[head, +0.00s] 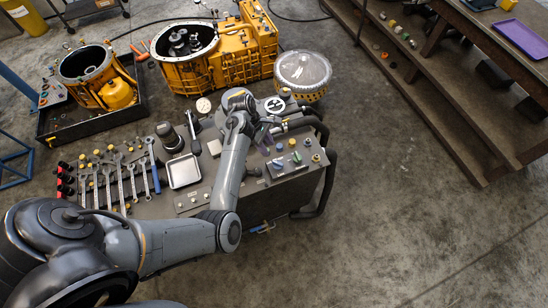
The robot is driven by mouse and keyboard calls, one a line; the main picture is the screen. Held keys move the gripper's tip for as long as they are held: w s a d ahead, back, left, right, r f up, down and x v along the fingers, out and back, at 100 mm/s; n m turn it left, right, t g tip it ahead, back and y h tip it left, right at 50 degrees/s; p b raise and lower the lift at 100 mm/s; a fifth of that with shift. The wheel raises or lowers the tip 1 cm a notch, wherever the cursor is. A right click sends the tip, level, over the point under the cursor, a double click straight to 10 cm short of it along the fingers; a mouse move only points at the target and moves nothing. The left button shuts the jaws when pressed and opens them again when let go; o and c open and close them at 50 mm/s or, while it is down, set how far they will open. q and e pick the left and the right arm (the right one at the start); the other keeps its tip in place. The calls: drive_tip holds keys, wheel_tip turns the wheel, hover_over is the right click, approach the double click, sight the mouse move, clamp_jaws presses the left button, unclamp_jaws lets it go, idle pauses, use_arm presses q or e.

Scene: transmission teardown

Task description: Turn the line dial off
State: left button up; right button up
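My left arm reaches in from the lower left over a grey workbench cart (250,200). Its wrist bends down near the cart's far right, and the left gripper (264,135) hangs over that part, left of a small control panel (290,165). Its fingers are small and dark, so I cannot tell whether they are open. The panel carries small knobs: a blue knob (279,147), a yellow knob (316,158) and a green one (297,157). I cannot tell which of them is the line dial, or its setting. My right gripper is not in view.
Wrenches (120,178) and a metal tray (183,171) lie on the cart's left part. Yellow transmission housings (245,55) stand behind, with a clear-lidded round part (303,72). The floor right of the cart is clear.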

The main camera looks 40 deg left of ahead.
sight(277, 162)
use_arm(q)
drive_tip(key=x, duration=0.9)
drive_tip(key=shift+d+f, duration=0.1)
drive_tip(key=shift+f, duration=0.25)
clamp_jaws()
